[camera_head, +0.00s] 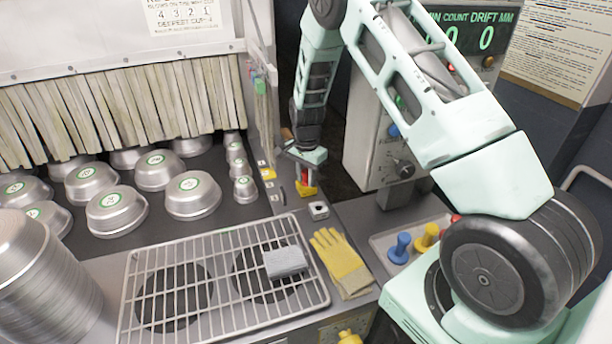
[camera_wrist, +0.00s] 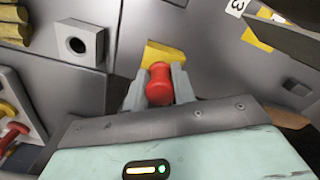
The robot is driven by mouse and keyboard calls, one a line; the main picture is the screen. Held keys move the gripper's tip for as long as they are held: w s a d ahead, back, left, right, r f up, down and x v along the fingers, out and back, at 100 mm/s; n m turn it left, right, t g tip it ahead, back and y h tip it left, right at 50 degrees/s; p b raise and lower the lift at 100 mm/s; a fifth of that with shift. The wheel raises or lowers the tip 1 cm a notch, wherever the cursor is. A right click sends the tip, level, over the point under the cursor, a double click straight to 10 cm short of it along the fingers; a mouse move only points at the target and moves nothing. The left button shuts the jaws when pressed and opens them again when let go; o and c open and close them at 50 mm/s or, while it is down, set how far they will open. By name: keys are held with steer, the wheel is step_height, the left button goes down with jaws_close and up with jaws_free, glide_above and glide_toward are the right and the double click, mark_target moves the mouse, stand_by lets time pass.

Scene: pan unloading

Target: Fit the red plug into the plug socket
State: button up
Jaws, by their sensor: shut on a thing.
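The red plug (camera_wrist: 159,84) is between the two grey fingers of my gripper (camera_wrist: 160,90) in the wrist view, and the gripper is shut on it. In the head view the red plug (camera_head: 304,176) shows small below my gripper (camera_head: 304,172), near the conveyor's right edge. A small pale block with a dark round hole (camera_head: 318,210), which looks like the plug socket, stands on the counter nearer the camera. It shows at the upper left of the wrist view (camera_wrist: 80,43), apart from the plug. The plug's lower end is hard to make out.
A yellow piece (camera_head: 306,190) lies just beyond the plug. A yellow glove (camera_head: 341,262) and a wire rack (camera_head: 135,290) with a grey block (camera_head: 285,262) lie nearby. A tray (camera_head: 380,241) holds blue, yellow and red pegs. Metal pans (camera_head: 193,196) stand on the conveyor.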

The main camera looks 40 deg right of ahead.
steer(key=o, duration=1.1)
steer(key=shift+r, duration=0.1)
step_height(320, 180, up, 17)
steer(key=b, duration=0.4)
steer(key=shift+r, duration=0.15)
